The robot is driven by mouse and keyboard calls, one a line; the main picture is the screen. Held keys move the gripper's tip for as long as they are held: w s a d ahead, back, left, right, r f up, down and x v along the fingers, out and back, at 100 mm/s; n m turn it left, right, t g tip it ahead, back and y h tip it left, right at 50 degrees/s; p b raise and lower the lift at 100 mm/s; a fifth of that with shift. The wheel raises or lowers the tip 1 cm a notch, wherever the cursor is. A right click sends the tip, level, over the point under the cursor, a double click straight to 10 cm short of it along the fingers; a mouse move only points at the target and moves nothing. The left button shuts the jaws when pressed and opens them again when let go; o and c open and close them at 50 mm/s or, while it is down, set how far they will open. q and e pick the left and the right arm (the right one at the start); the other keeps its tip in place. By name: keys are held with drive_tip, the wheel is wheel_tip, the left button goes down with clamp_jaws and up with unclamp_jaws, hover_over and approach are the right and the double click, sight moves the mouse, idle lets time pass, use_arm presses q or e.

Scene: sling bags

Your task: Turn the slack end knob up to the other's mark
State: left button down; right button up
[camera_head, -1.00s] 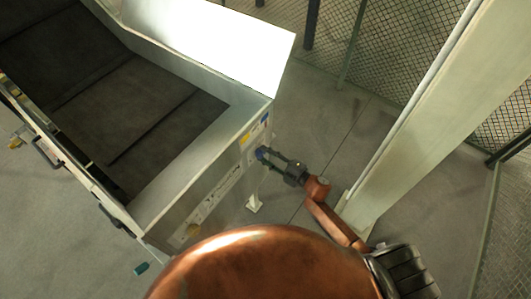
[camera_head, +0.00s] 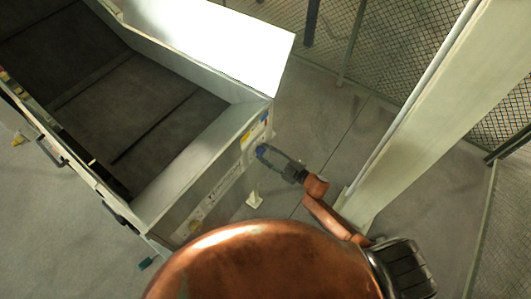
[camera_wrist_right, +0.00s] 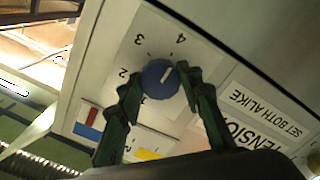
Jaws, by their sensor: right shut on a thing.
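A blue round knob (camera_wrist_right: 160,78) with a white pointer line sits on a pale dial plate (camera_wrist_right: 135,50) marked 2, 3 and 4. The pointer slants up and right in the wrist view; its exact reading is hard to tell. My right gripper (camera_wrist_right: 158,88) has its dark green fingers on both sides of the knob and is shut on it. In the head view the right gripper (camera_head: 268,154) meets the end panel (camera_head: 225,180) at this knob. My left gripper is not in view.
The panel carries a "SET BOTH ALIKE" label (camera_wrist_right: 265,112), a red and blue sticker (camera_wrist_right: 88,118) and a yellow sticker (camera_wrist_right: 150,154). A pale post (camera_head: 425,110) stands right of my right arm, with mesh fencing (camera_head: 410,45) behind. My copper body covers the lower middle.

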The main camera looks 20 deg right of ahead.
drive_tip(key=shift+d, duration=0.1)
drive_tip(key=o, duration=1.2)
drive_tip(key=shift+c, duration=0.2)
drive_tip(key=v, duration=1.1)
drive_tip(key=shift+s+d, duration=0.3)
